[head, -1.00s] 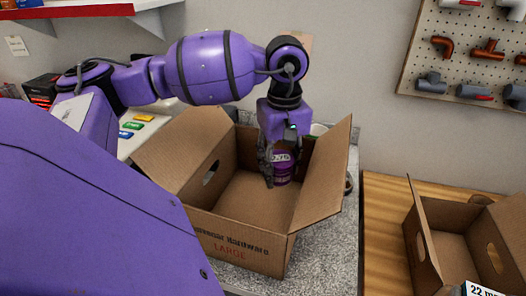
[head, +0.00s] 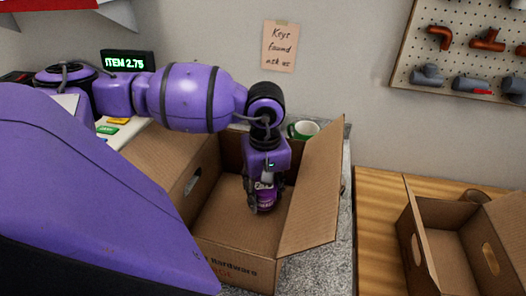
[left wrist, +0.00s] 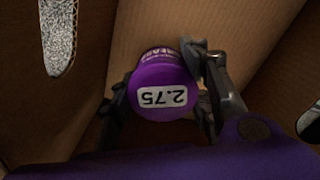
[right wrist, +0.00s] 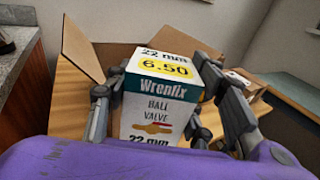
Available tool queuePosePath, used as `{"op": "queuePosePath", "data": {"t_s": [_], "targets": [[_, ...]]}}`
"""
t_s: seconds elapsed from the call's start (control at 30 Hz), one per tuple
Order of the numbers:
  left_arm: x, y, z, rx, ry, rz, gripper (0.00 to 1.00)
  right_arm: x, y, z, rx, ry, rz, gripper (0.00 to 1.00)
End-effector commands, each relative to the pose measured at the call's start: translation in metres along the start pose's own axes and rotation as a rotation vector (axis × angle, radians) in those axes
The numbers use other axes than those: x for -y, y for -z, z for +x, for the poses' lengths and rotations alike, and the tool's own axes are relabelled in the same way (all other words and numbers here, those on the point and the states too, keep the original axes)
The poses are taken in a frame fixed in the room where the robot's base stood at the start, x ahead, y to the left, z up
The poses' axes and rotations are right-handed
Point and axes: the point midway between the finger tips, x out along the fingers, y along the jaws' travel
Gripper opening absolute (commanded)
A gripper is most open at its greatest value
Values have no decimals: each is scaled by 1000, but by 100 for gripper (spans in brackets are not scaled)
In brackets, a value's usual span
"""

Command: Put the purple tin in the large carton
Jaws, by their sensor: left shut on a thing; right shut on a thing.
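The large carton (head: 236,262) stands open on the grey speckled counter, flaps spread. My left gripper (head: 264,198) reaches down inside it and is shut on the purple tin (head: 266,203). In the left wrist view the tin's purple lid (left wrist: 162,92) with a 2.75 label faces the camera, between the two fingers (left wrist: 160,105), with cardboard behind. I cannot tell whether the tin touches the carton floor. My right gripper (right wrist: 165,110) is shut on a white and green ball valve box (right wrist: 160,100) marked 6.50; this gripper is not in the head view.
A smaller open carton (head: 450,250) stands on the wooden counter (head: 376,225) at the right. A green and white mug (head: 303,130) is behind the large carton. A display (head: 127,61) reads ITEM 2.75. A pegboard (head: 455,75) with pipe fittings hangs on the wall.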

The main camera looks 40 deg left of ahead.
Motion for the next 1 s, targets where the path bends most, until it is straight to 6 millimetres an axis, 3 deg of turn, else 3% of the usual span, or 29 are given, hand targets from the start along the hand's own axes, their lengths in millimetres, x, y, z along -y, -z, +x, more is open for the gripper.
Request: {"op": "queuePosePath", "data": {"t_s": [0.23, 0.63, 0.67, 0.7, 0.8, 1.0], "targets": [[0, -1, 31, 2, 0, 0, 13, 0, -8, 1, 12, -1, 0, 12], [0, 0, 37, 1, 2, 0, 13, 0, -2, 0, 3, -1, 0, 12], [0, -1, 36, 1, 1, 0, 48, 0, -3, 0, 5, -1, 0, 12], [0, 0, 36, 1, 1, 0, 53, 0, -3, 0, 5, -1, 0, 12], [0, 0, 35, 1, 1, 0, 63, 0, -3, 0, 6, -1, 0, 12], [0, 0, 35, 1, 1, 0, 63, 0, -4, 0, 6, -1, 0, 12]]}}
